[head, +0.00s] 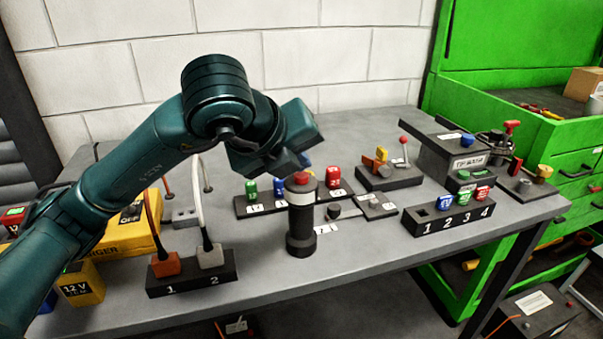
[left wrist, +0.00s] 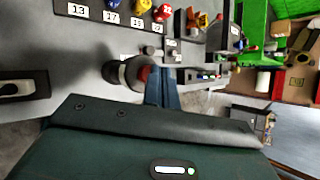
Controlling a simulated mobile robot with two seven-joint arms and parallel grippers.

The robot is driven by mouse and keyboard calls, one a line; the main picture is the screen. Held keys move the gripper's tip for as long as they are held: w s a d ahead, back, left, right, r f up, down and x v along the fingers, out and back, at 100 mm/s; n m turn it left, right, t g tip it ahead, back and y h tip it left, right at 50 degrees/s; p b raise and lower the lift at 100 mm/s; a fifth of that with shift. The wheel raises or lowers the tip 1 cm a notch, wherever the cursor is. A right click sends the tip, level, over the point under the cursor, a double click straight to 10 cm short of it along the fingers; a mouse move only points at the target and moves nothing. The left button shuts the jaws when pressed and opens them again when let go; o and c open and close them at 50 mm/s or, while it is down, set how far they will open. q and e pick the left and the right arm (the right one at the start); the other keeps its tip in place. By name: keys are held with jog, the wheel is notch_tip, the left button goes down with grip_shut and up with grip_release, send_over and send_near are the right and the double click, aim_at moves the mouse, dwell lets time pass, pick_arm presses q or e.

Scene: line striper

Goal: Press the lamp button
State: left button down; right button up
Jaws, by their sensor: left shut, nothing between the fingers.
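A dark upright cylinder (head: 301,222) with a pale band and a red button (head: 301,178) on top stands on the grey bench, and I take it for the lamp. In the left wrist view the same lamp (left wrist: 118,72) appears sideways, its red button (left wrist: 145,74) beside my fingers. My left gripper (head: 295,167) is shut and empty, close above the button. I cannot tell whether the fingertips touch it. In the left wrist view my shut fingers (left wrist: 163,88) show at the middle. My right gripper is not in view.
A black block numbered 1 to 4 (head: 450,222) stands to the right. A two-plug block (head: 190,284) and a yellow charger (head: 130,240) are to the left. Numbered coloured keys (head: 251,190) sit behind the lamp. A green drawer cabinet (head: 500,140) stands at right. The front bench is clear (head: 350,265).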

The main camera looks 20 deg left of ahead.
pick_arm(q)
jog(key=shift+f+b, duration=0.35)
jog(key=shift+b, duration=0.1)
dwell(0.3)
jog(key=shift+r+p, duration=0.45)
jog(key=shift+r, duration=0.5)
jog(key=shift+r, duration=0.1)
notch_tip(320, 180, up, 6)
jog(key=p, duration=0.3)
